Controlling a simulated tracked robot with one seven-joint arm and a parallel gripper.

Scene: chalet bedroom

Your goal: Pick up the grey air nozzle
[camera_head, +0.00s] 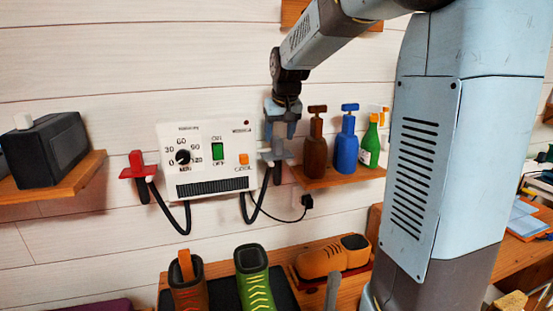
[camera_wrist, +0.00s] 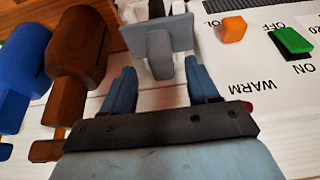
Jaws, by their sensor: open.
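The grey air nozzle (camera_head: 274,154) sits at the right end of the white control box, with a black hose hanging below it. My gripper (camera_head: 281,128) is just above it, pointing down. In the wrist view the grey nozzle (camera_wrist: 153,37) shows a flat wide plate and a narrower tongue reaching toward me. The tongue lies roughly between my open fingers (camera_wrist: 158,68), with gaps visible on both sides. I cannot tell whether the fingertips are level with it.
A red nozzle (camera_head: 138,167) is at the left of the control box (camera_head: 212,135). Brown (camera_head: 316,150) and blue (camera_head: 347,146) bottles stand close right of my gripper on a wooden shelf (camera_head: 335,179), with a green spray bottle (camera_head: 371,145). Shoes stand below.

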